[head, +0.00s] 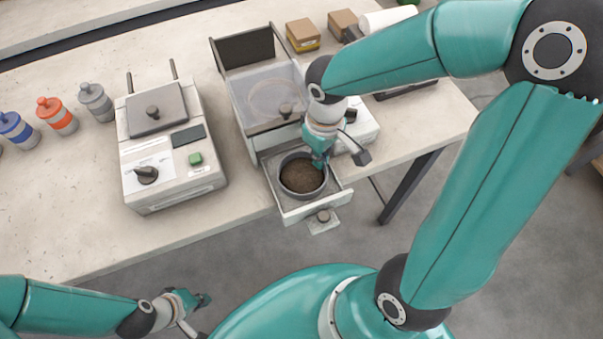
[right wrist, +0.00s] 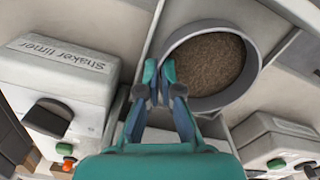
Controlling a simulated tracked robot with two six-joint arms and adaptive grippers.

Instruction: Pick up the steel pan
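The steel pan (head: 302,190) is a round grey pan filled with brown granules. It sits in the pulled-out drawer (head: 291,215) of a white machine, and it also shows in the right wrist view (right wrist: 253,62). My right gripper (head: 320,161) reaches down to the pan's rim at its far right side. In the right wrist view its fingertips (right wrist: 159,73) are close together, one on each side of the rim, with only the rim's thickness between them. My left gripper (head: 204,299) is low at the left, away from the bench; its fingers are too small to read.
The machine with the clear lid (head: 268,100) stands behind the drawer. A Shaker timer box (right wrist: 57,75) is close beside my right gripper. A second white machine (head: 165,150) and several lidded jars (head: 57,116) stand left. Cardboard boxes (head: 302,35) are behind. Open floor lies in front.

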